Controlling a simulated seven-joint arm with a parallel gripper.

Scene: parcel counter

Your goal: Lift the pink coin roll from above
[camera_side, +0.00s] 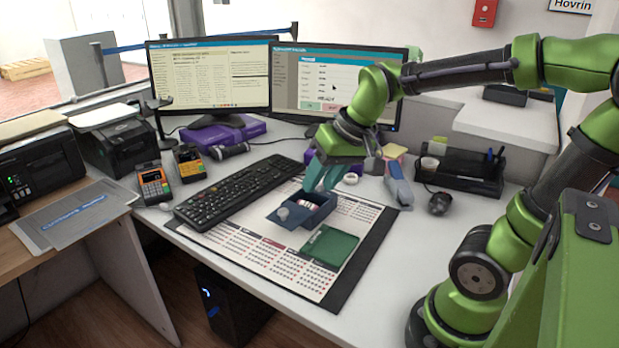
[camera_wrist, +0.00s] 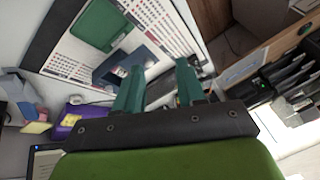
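A small dark blue box (camera_side: 318,216) stands on the desk mat in the side view, below my gripper (camera_side: 323,180). Inside it a small pale, pinkish roll (camera_side: 304,204) shows, partly hidden by the box wall; it is too small to make out clearly. A grey round knob-like piece (camera_side: 283,213) is at the box's left part. In the wrist view the blue box (camera_wrist: 108,77) lies beyond and left of the fingers. My gripper (camera_wrist: 159,76) has teal fingers, spread apart with nothing between them. It is above the box's back side, apart from the roll.
A green booklet (camera_side: 330,248) lies on the mat in front of the box. A black keyboard (camera_side: 235,190) is to the left, a blue-grey stapler-like tool (camera_side: 398,186) to the right. Two monitors stand behind. The mat's front left is clear.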

